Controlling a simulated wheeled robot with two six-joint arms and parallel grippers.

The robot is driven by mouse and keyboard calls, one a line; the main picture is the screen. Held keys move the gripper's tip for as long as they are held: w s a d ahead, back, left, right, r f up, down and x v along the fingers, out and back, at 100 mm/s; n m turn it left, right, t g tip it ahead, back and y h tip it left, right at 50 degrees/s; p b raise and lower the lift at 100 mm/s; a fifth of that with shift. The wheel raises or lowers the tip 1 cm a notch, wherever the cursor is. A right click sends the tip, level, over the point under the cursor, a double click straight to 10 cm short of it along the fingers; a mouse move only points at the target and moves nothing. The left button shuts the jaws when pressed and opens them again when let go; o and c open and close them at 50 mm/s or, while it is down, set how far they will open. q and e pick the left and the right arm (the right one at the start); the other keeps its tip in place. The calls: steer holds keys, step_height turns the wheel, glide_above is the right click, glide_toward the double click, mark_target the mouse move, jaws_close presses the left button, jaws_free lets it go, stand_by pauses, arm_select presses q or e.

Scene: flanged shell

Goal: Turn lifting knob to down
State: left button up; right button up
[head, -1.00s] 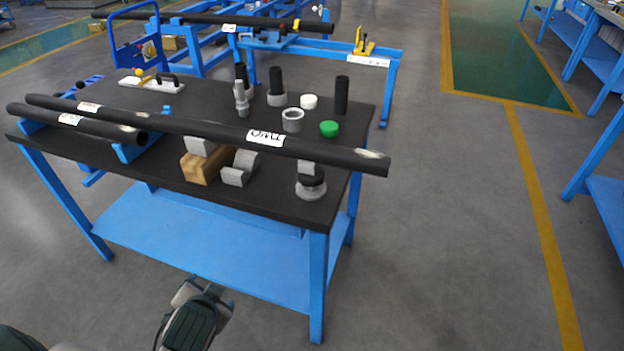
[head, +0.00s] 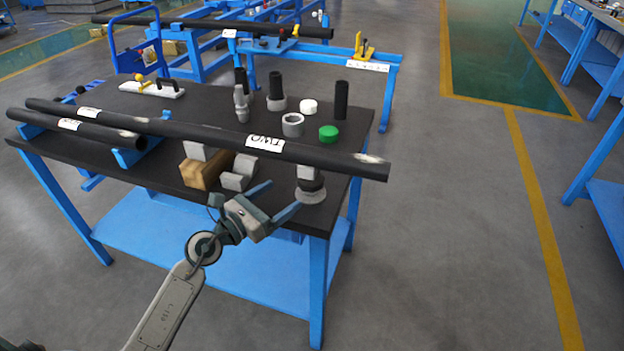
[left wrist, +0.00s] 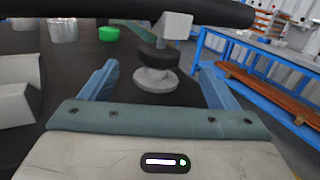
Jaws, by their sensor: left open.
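The lifting knob is the black ring (head: 311,182) on a round grey base (head: 311,196) at the table's front right corner. A grey block stands on top of it, under the long black pipe (head: 215,137). In the left wrist view the black knob (left wrist: 158,59) is ahead, slightly right of centre. My left gripper (head: 278,199) is open and empty at the table's front edge, just left of the knob. In the left wrist view its two blue fingers lie either side of the knob's line, with the knob beyond the tips. My right gripper is out of view.
A wooden block (head: 201,172) and grey V-shaped blocks (head: 238,178) stand left of the knob. The pipe crosses above them. A green cap (head: 329,132), grey ring (head: 293,124) and black cylinder (head: 341,99) stand behind. Floor right of the table (head: 105,163) is clear.

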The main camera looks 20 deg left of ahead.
mark_target(311, 184)
arm_select(q)
steer(key=shift+w+f+m+g, duration=0.2)
steer(key=shift+f+m+g, duration=0.1)
steer(key=shift+m, duration=0.2)
steer(key=shift+w+d+f, duration=0.1)
steer(key=shift+w+d, duration=0.05)
steer(key=shift+w, duration=0.05)
steer(key=p+x, duration=0.1)
steer(key=x, duration=0.9)
steer(key=shift+d, duration=0.15)
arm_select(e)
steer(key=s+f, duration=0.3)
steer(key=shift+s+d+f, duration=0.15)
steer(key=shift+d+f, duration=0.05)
arm_select(q)
steer(key=c, duration=1)
steer(key=shift+p, duration=0.3)
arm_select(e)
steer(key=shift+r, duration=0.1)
